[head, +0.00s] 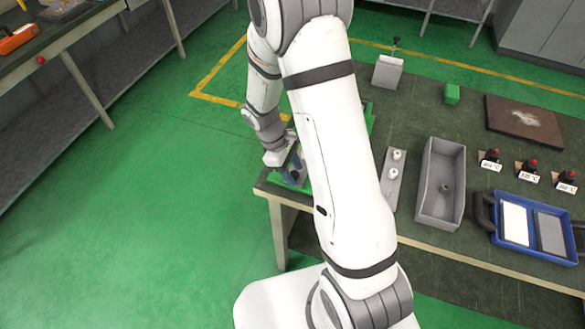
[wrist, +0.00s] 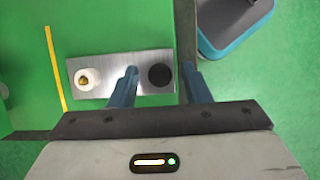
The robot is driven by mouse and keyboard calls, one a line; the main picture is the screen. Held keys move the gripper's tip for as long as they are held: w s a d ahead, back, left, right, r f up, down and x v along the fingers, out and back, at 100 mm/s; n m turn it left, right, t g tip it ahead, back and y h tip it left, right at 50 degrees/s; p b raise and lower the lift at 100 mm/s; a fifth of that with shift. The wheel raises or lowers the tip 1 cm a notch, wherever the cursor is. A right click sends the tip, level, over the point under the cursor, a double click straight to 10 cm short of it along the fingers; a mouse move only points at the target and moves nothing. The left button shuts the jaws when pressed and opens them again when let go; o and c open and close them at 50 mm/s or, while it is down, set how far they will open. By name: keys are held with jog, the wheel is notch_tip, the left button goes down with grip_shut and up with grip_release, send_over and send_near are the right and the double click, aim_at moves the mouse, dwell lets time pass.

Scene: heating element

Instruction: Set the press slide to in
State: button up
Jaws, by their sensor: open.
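The green press (head: 370,113) is at the table's left end in the head view, mostly hidden behind my arm. In the wrist view a grey metal plate (wrist: 106,66), which looks like the press slide, lies on the green surface (wrist: 25,60). It carries a white round piece (wrist: 87,79) at its left and a round black knob or hole (wrist: 160,75) at its right. My gripper (wrist: 158,80) is open, with its blue fingers on either side of the black round part. I cannot tell whether they touch it. In the head view my gripper (head: 289,165) is over the table's left edge.
A yellow line (wrist: 56,68) runs on the green surface left of the plate. A grey bin (head: 440,190), a blue tray (head: 495,240) and several red-topped pieces (head: 490,158) stand right of my arm. A blue-rimmed container (wrist: 236,25) is at the wrist view's top right.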

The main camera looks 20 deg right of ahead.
jog(key=shift+c, duration=0.5)
grip_shut()
jog(key=w+d, duration=0.1)
jog(key=w, duration=0.1)
jog(key=w+d, duration=0.3)
jog(key=shift+w, duration=0.35)
jog(key=shift+o, duration=0.5)
grip_release()
jog(key=shift+r, duration=0.1)
